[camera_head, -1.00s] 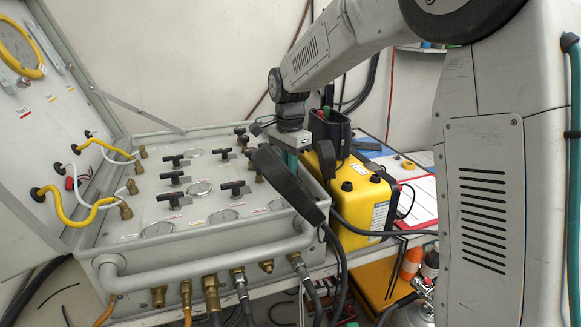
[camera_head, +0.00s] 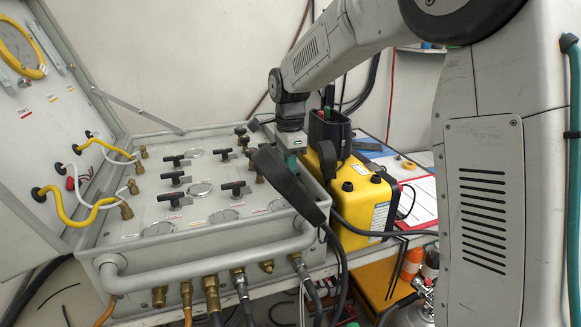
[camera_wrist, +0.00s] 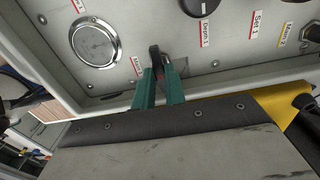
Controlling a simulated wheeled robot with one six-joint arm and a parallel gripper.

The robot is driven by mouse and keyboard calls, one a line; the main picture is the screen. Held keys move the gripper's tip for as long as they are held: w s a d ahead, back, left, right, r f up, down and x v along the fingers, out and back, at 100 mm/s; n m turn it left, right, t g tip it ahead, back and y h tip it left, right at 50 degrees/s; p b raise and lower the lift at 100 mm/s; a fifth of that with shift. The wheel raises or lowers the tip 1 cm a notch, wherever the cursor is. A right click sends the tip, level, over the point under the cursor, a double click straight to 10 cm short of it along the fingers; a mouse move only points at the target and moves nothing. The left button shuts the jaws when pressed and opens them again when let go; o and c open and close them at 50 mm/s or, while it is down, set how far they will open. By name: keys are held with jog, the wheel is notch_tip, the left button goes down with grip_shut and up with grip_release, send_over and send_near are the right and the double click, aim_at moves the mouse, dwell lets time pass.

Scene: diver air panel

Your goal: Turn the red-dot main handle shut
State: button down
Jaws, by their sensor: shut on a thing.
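In the wrist view, a dark handle with a reddish mark (camera_wrist: 155,55) stands near the panel's edge, beside a red-striped label that seems to read Main 1 (camera_wrist: 137,66). My gripper (camera_wrist: 160,83) has its two teal fingers closed around this handle. In the head view, my gripper (camera_head: 291,160) reaches down to the right side of the grey panel (camera_head: 140,222). The handle is hidden there by my gripper. The handle's exact angle is hard to tell.
A round gauge (camera_wrist: 95,42) and a black Depth 1 knob (camera_wrist: 199,6) lie near the handle. Several black handles fill the panel, including one at the middle (camera_head: 236,188). A yellow case (camera_head: 358,205) stands close on the right. The open lid (camera_head: 40,130) rises at left.

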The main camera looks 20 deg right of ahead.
jog(key=shift+w, duration=0.1)
jog(key=c, duration=1.5)
grip_release()
jog(key=shift+o, duration=0.2)
jog(key=shift+r, duration=3.95)
